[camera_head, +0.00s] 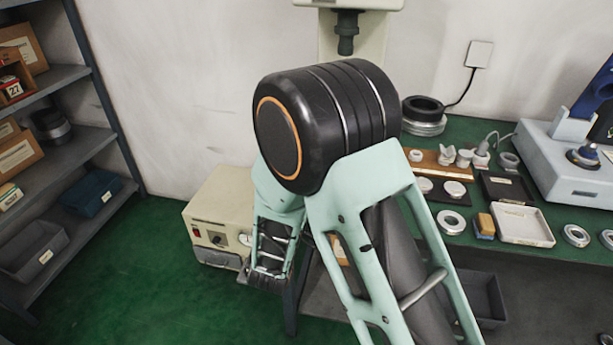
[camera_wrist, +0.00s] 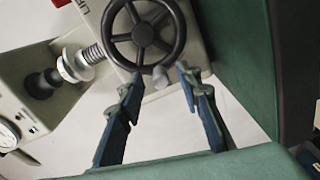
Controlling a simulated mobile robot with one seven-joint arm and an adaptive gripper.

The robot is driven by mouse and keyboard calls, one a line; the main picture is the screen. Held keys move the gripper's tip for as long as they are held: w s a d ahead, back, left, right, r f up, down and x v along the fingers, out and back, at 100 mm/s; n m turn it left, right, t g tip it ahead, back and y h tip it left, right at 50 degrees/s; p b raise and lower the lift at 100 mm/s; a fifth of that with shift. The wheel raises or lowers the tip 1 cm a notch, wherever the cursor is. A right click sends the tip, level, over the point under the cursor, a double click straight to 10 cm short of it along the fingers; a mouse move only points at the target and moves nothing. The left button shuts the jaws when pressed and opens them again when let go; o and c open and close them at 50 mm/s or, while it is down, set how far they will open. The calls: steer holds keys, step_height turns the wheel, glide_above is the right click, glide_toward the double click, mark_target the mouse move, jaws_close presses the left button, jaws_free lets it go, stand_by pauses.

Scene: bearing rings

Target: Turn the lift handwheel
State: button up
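The lift handwheel (camera_wrist: 145,34) is a dark, spoked wheel at the top of the wrist view, mounted on a pale housing with a partly visible "LIF" label. A small light-grey knob (camera_wrist: 160,77) shows at its lower rim. My gripper (camera_wrist: 159,76) is open, with one finger on each side of the knob in the picture. I cannot tell whether either fingertip touches the knob or the wheel. In the head view my own arm hides the handwheel and the gripper.
Beside the wheel are a spring-like threaded part (camera_wrist: 95,54) and a dial gauge (camera_wrist: 6,135). A green surface (camera_wrist: 235,60) lies close on the right. In the head view, a green bench (camera_head: 470,215) holds rings, trays and tools; a shelf (camera_head: 65,75) stands left.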

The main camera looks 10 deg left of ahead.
steer(key=s, duration=1.1)
steer(key=shift+s+a+r, duration=0.2)
steer(key=shift+s, duration=0.2)
